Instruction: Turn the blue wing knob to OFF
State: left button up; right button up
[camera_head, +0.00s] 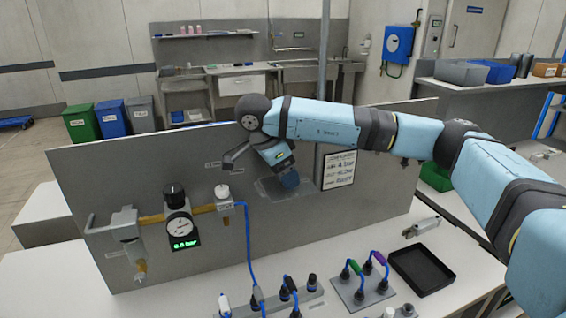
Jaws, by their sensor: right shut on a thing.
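The blue wing knob (289,180) sits at a grey plate (265,189) on the upright grey panel (350,205). Only a dark blue patch of it shows below my wrist. My right arm comes in from the right, and its wrist bends down in front of the panel. My right gripper (284,172) is at the knob and shut on it; its fingertips are mostly hidden. The knob's angle and any OFF marking cannot be made out. My left gripper is not in view.
A pressure gauge (179,228) with a green display and brass pipe is on the panel's left. On the bench in front are a blue hose (249,250), cable plugs, a black tray (421,270) and a metal tool (421,227). A white text sign (339,169) is right of the knob.

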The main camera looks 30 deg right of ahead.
jog(key=shift+r+m, duration=0.1)
jog(key=shift+m, duration=0.3)
jog(key=o, duration=0.9)
jog(key=shift+p, duration=0.3)
jog(key=shift+a+r+p, duration=0.2)
jog(key=shift+r+p, duration=0.45)
jog(key=shift+p, duration=0.05)
jog(key=p+v, duration=0.5)
jog(key=v, duration=0.1)
jog(key=shift+w+a+r+p, duration=0.15)
jog(key=shift+a+r+p, duration=0.05)
jog(key=shift+r+p, duration=0.1)
